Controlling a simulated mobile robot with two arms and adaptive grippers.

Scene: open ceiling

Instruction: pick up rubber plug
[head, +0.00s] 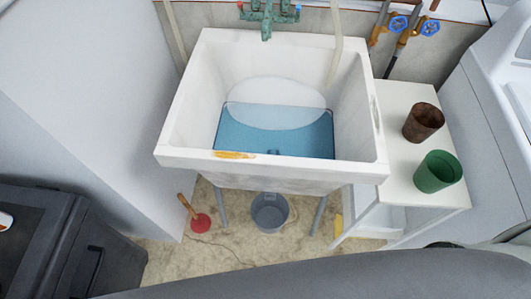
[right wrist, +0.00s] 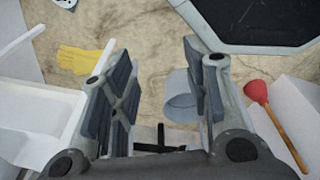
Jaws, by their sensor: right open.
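The white sink (head: 172,150) in the head view holds blue water. A small dark shape (head: 273,152) shows in the water near its front wall; it may be the rubber plug, but it is too small to tell. I see no other thing that looks like a plug. My right gripper (right wrist: 156,54) is open and empty in the right wrist view, its fingers wide apart above the floor. Neither gripper shows in the head view.
A grey bucket (head: 269,212) stands under the sink, with a red plunger (head: 200,223) to its left. A brown cup (head: 423,122) and green cup (head: 437,172) stand on the white side table (head: 395,190). A yellow glove (right wrist: 82,59) lies on the floor.

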